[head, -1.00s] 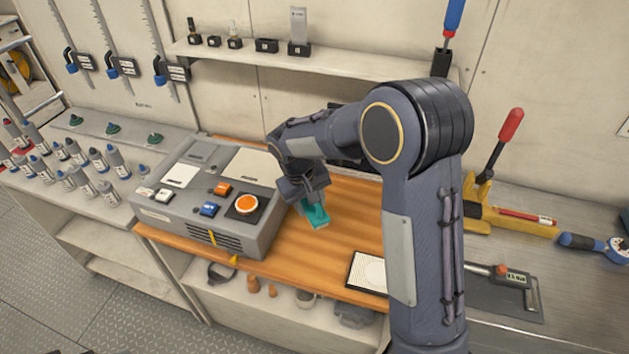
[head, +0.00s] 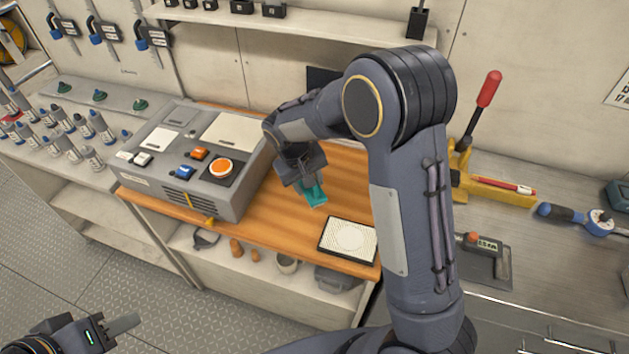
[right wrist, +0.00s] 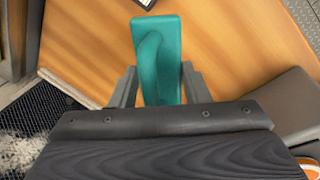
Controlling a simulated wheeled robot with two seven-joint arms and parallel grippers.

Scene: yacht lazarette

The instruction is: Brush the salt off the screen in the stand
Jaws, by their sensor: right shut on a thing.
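My right gripper (head: 311,186) is shut on a teal brush (head: 316,195), held over the wooden worktop. In the right wrist view the brush's teal handle (right wrist: 158,60) shows between the fingers; its bristles are not clear. A dark mesh screen (right wrist: 48,118) with whitish salt (right wrist: 18,152) on it shows at the lower left there, apart from the brush. A dark panel (head: 322,76), which looks like this screen, stands behind my right arm in the head view; the arm hides most of it and its stand. My left gripper (head: 122,325) is at the lower left, away from the bench, its opening unclear.
A grey console (head: 190,165) with buttons stands left of the brush. A black-framed white dotted mat (head: 348,240) lies at the worktop's front right. Bare wood (head: 270,222) lies between them. Several bottles stand at left; a yellow red-handled tool (head: 495,188) is at right.

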